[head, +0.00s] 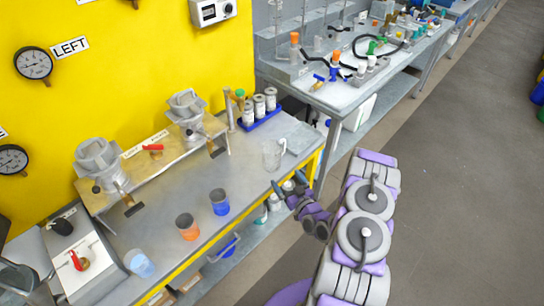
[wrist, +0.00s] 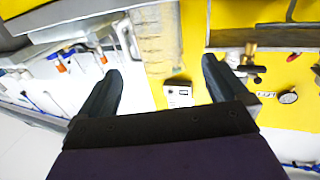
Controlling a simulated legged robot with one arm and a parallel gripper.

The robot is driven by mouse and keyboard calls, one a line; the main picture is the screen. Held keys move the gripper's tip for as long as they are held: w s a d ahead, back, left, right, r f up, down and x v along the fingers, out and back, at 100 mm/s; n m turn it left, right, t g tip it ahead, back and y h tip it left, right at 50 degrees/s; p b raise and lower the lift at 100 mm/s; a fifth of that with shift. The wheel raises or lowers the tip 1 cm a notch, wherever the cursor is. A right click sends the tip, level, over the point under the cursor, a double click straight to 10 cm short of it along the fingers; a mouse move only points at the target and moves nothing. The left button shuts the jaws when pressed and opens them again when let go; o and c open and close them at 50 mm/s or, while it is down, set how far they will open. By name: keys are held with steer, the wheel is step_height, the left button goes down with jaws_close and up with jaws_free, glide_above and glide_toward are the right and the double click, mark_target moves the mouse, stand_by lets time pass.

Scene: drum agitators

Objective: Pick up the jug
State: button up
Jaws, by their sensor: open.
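The jug (head: 271,155) is a clear, see-through vessel standing upright on the right part of the grey metal bench (head: 255,180), in the head view. My gripper (head: 289,182) is at the bench's front edge, nearer to me than the jug and slightly to its right, apart from it. In the wrist view my gripper (wrist: 162,66) has its two dark fingers spread wide, with nothing held between them. I cannot make out the jug for certain in the wrist view.
Cups with blue (head: 220,202), orange (head: 187,227) and light blue (head: 139,263) contents stand along the bench front. A blue rack (head: 262,117) of canisters stands behind the jug. A raised shelf (head: 150,160) carries two metal agitators. A cluttered second bench (head: 335,92) adjoins at right.

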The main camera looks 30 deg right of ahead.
mark_target(277, 163)
steer(key=w, duration=0.2)
steer(key=w+d+b, duration=0.1)
steer(key=w, duration=0.1)
steer(key=shift+w+f, duration=0.2)
steer(key=shift+w, duration=0.15)
steer(key=w, duration=0.2)
steer(key=w+a+b, duration=0.1)
steer(key=w, duration=0.1)
steer(key=shift+w+a+r, duration=0.1)
steer(key=shift+w+r, duration=0.05)
steer(key=shift+w, duration=0.2)
steer(key=shift+w+d, duration=0.2)
steer(key=shift+w, duration=0.15)
steer(key=w+b, duration=0.1)
steer(key=w, duration=0.3)
steer(key=shift+b, duration=0.4)
steer(key=shift+w+a+r, duration=0.1)
steer(key=shift+w+a, duration=0.2)
steer(key=shift+w, duration=0.05)
steer(key=shift+d, duration=0.25)
steer(key=c, duration=0.8)
steer(key=shift+a, duration=0.15)
